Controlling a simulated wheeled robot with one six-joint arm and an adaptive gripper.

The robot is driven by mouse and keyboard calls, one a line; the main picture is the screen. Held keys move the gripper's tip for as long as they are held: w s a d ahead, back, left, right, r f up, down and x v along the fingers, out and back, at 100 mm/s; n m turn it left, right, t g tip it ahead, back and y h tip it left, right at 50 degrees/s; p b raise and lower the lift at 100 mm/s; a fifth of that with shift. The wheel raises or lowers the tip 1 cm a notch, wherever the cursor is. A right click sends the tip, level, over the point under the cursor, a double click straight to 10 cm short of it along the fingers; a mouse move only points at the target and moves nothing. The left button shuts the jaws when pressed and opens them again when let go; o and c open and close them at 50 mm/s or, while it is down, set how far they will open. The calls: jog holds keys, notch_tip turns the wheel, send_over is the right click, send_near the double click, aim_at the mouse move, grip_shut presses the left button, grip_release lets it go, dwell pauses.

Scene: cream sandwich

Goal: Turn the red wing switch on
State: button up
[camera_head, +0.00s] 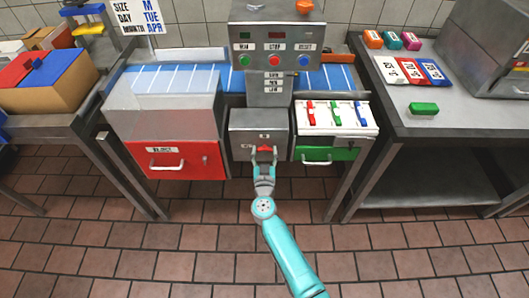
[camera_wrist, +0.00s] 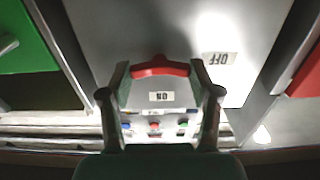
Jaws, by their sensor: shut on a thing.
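The red wing switch (camera_head: 264,149) is on the front of the grey box (camera_head: 245,126) at the middle of the line. In the wrist view the switch (camera_wrist: 160,69) lies crosswise between my fingertips. An ON label (camera_wrist: 161,97) and an OFF label (camera_wrist: 219,58) show near it, upside down; which one the switch points to I cannot tell. My gripper (camera_head: 264,157) reaches the switch from the front. In the wrist view my gripper (camera_wrist: 160,77) is shut on the switch, a finger at each end of it.
A red REJECT drawer (camera_head: 185,160) is left of the box, and a green drawer (camera_head: 322,155) is to its right. Above stands a grey panel (camera_head: 278,40) with green, red and blue buttons. Side tables flank the line; the tiled floor in front is clear.

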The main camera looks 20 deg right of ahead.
jog(key=shift+m, duration=0.3)
jog(key=m, duration=0.3)
jog(key=shift+d+m, duration=0.1)
jog(key=shift+m, duration=0.2)
jog(key=m, duration=0.4)
jog(key=shift+m, duration=0.3)
jog(key=m, duration=0.9)
jog(key=shift+s+d+f, duration=0.1)
jog(key=shift+f, duration=0.1)
jog(key=o, duration=1.1)
jog(key=shift+o, duration=0.2)
